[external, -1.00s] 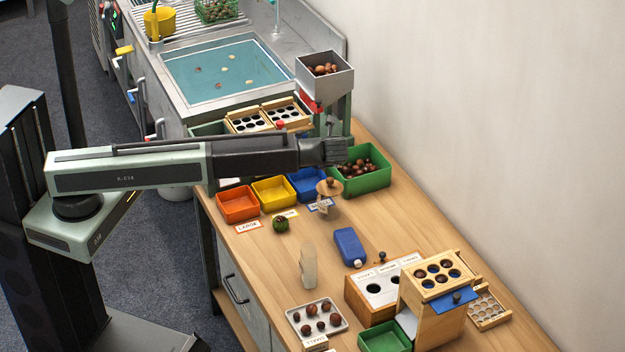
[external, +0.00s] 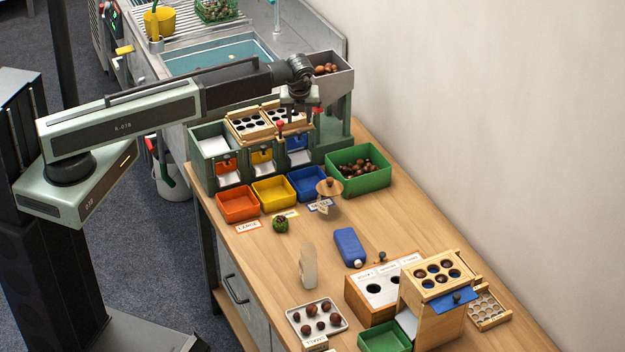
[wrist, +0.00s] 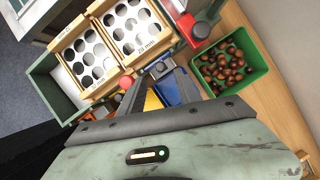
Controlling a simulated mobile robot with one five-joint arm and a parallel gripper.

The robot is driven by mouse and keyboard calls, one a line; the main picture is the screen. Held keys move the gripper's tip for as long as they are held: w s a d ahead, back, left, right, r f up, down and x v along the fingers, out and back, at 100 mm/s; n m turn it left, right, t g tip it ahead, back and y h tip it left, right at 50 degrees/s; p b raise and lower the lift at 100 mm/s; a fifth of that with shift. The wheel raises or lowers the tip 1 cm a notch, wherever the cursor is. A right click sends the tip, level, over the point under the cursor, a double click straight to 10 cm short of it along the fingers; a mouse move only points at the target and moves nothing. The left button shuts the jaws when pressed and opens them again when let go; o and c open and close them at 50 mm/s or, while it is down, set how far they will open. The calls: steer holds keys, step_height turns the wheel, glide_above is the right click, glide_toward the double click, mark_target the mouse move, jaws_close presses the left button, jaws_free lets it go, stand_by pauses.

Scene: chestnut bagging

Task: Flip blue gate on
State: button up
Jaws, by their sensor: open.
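The blue gate (external: 297,142) is a small blue panel in the front of the green sorter (external: 209,172), rightmost beside the yellow gate (external: 262,156) and orange gate (external: 226,167). A pale chute shows below it. I cannot tell its switch position. My gripper (external: 300,105) is open and empty, pointing down above the sorter's right end, above the blue gate. In the wrist view, my finger tips (wrist: 168,68) lie near the sorter's front edge, with the blue bin (wrist: 171,90) seen between and below them. The blue gate is not clear in the wrist view.
Two wooden hole plates (wrist: 133,28) top the sorter, with a red knob (wrist: 125,82) near them. A grey hopper (external: 338,82) with chestnuts stands behind my gripper. Orange (external: 238,216), yellow and blue bins and a green chestnut bin (external: 377,181) stand in front.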

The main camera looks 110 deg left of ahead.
mark_target(299, 131)
steer(key=b+x, duration=0.5)
steer(key=x, duration=0.2)
steer(key=shift+b, duration=0.35)
steer(key=shift+r, duration=0.1)
jaws_close()
steer(key=shift+r, duration=0.1)
stand_by(0.7)
